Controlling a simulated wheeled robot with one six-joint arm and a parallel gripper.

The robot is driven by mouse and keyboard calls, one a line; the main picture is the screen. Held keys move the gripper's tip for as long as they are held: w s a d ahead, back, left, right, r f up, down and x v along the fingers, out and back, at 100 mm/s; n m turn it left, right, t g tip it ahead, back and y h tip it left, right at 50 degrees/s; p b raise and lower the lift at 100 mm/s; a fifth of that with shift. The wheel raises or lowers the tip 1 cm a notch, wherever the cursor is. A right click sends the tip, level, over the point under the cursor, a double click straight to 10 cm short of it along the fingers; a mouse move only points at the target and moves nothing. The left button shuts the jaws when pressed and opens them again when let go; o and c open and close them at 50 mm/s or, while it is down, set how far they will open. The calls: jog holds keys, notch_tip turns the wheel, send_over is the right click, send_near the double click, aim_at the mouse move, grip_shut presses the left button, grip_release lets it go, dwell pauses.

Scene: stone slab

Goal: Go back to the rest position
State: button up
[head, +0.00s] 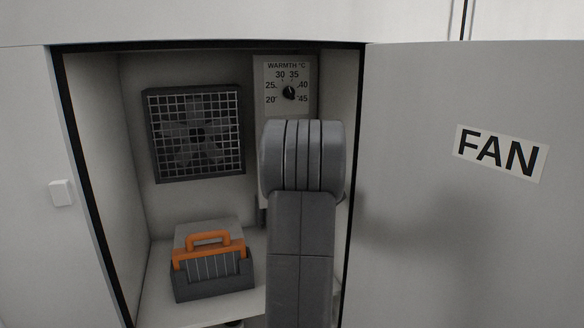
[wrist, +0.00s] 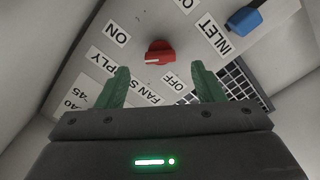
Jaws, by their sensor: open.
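My gripper (wrist: 163,84) shows in the wrist view with its two green fingers apart and nothing between them. A red knob (wrist: 160,51) sits on the panel just beyond the fingertips, apart from them as far as I can see. It has a white mark at its lower left and stands between the ON label (wrist: 117,32) and the OFF label (wrist: 173,81). In the head view my grey arm reaches into the open cabinet and hides my gripper and the red knob.
The cabinet holds a caged fan (head: 195,133), a warmth dial (head: 289,92) and a grey box with an orange handle (head: 211,262) on its floor. The open door (head: 460,230) stands right of my arm. A blue part (wrist: 244,19) sits by the INLET label.

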jog(key=b+v, duration=0.1)
jog(key=v, duration=0.5)
jog(key=p+x, duration=0.3)
jog(key=x, duration=1.1)
jog(key=shift+f+n, duration=0.2)
jog(key=shift+n, duration=0.3)
jog(key=shift+s+d+r+n+b, duration=0.1)
jog(key=shift+s+n+b, duration=0.1)
jog(key=shift+n, duration=0.25)
jog(key=shift+s+r+n+b, duration=0.1)
jog(key=shift+n+b, duration=0.1)
jog(key=shift+n, duration=0.25)
jog(key=shift+w+n, duration=0.15)
jog(key=shift+n, duration=0.75)
jog(key=n, duration=0.4)
jog(key=shift+r+b, duration=0.15)
jog(key=shift+b, duration=0.15)
jog(key=n, duration=0.2)
jog(key=n+p, duration=0.1)
jog(key=n, duration=0.2)
jog(key=shift+r, duration=0.2)
jog(key=shift+n+p, duration=0.7)
jog(key=shift+n, duration=0.4)
